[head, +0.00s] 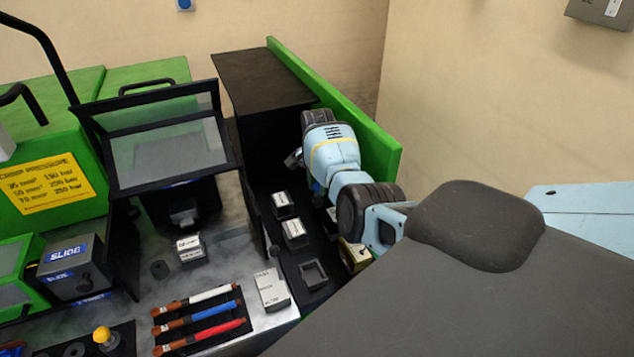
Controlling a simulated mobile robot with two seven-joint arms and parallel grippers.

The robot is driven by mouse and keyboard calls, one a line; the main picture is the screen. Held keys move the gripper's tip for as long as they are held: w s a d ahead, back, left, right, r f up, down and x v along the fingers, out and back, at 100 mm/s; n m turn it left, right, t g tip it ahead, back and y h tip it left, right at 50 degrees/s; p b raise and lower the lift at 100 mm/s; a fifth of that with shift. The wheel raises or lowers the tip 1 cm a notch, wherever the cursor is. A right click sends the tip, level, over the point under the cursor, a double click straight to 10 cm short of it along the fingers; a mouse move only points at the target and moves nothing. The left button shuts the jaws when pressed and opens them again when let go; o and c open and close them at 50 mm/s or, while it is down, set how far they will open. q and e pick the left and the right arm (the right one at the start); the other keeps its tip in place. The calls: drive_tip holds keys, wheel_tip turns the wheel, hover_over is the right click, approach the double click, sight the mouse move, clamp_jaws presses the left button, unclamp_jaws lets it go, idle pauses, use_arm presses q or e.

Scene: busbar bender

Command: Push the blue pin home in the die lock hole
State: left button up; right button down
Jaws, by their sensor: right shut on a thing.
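My right arm comes in from the right, and its gripper (294,159) is low beside the black cabinet, at the back of the dark shelf. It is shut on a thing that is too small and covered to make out. I cannot make out the blue pin or the die lock hole; the arm and cabinet cover part of that area. My left gripper is not in view.
Small grey-white blocks (294,231) and an empty square holder (313,274) are on the dark shelf. A green wall panel (345,115) stands close behind my right arm. White, blue and red cables (204,317) lie in a black tray on the bench.

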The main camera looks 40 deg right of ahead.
sight(317, 183)
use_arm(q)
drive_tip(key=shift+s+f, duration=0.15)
use_arm(e)
drive_tip(key=shift+f, duration=0.45)
drive_tip(key=c, duration=1.1)
unclamp_jaws()
drive_tip(key=shift+r, duration=0.1)
drive_tip(key=shift+o, duration=0.2)
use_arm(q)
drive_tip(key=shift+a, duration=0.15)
use_arm(e)
wheel_tip(317, 183, up, 7)
drive_tip(key=shift+p, duration=0.5)
drive_tip(key=shift+r, duration=0.4)
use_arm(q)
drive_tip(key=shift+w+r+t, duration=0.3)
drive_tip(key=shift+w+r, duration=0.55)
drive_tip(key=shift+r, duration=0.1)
use_arm(e)
drive_tip(key=shift+f, duration=0.1)
